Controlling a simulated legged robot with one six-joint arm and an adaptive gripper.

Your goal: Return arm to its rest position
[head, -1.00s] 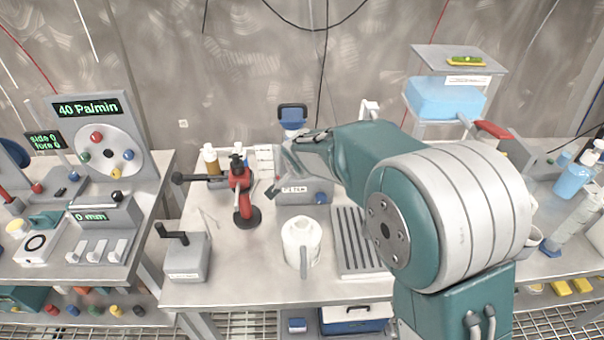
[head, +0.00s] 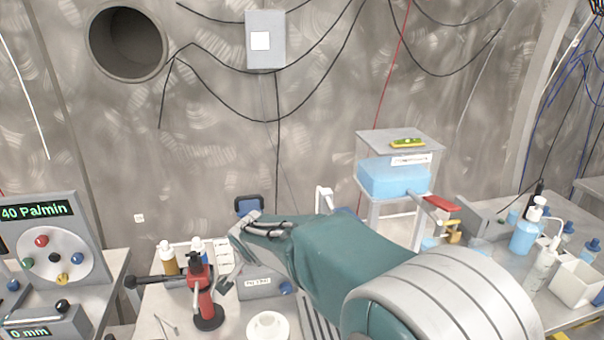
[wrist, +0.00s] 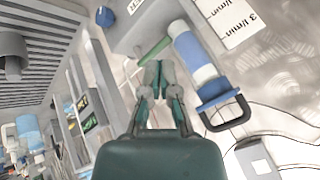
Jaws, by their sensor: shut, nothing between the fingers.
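My arm reaches from the lower right of the head view toward the left over the middle bench. My gripper (head: 228,287) is at its far end, partly hidden by the arm's own links. In the wrist view my gripper (wrist: 160,72) shows its two fingers close together, shut with nothing between them. A blue and white cylinder (wrist: 195,55) with a dark loop handle is just right of the fingers in that view. A grey box with a label (head: 260,284) stands beside the gripper in the head view.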

